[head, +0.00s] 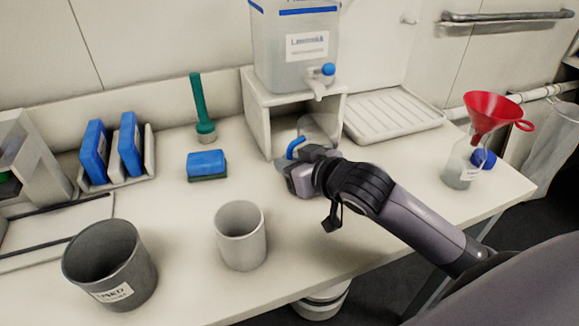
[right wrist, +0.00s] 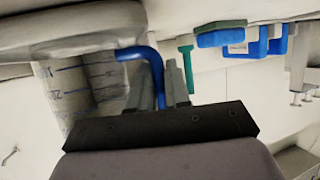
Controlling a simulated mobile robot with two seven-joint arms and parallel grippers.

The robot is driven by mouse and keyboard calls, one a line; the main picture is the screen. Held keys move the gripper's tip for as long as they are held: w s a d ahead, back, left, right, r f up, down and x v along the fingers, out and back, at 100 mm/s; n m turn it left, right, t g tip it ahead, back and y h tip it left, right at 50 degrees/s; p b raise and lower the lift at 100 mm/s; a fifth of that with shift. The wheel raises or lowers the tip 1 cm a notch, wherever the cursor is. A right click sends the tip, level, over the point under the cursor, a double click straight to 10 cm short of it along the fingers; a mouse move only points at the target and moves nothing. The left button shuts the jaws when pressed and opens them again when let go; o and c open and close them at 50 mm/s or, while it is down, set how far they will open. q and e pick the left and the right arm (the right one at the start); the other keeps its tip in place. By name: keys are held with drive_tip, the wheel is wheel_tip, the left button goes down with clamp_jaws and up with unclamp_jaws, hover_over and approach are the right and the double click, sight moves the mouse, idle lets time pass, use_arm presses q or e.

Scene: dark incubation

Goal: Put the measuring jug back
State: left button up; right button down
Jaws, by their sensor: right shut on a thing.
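The measuring jug is a clear jug with dark graduation marks and a blue handle (head: 295,146). In the head view it stands in or at the opening of the white stand (head: 257,122), below the dispenser tank, and my right gripper (head: 302,166) hides part of it. In the right wrist view the jug's body (right wrist: 75,88) is at the left, with the blue handle (right wrist: 143,56) running down between the fingers. My right gripper (right wrist: 157,88) is shut on the handle. I cannot tell whether the jug's base touches the bench. My left gripper is not in view.
The tank (head: 292,72) has a blue-capped tap (head: 326,71) just above the jug. A white ribbed tray (head: 392,115) lies behind right. A red funnel in a bottle (head: 488,115) stands at the right. A pale cup (head: 240,237) and a grey bin (head: 112,265) stand in front left.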

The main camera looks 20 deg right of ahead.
drive_tip(key=shift+r, duration=0.1)
drive_tip(key=shift+s, duration=0.1)
drive_tip(key=shift+f, duration=0.2)
drive_tip(key=c, duration=1.1)
unclamp_jaws()
drive_tip(key=shift+r, duration=0.15)
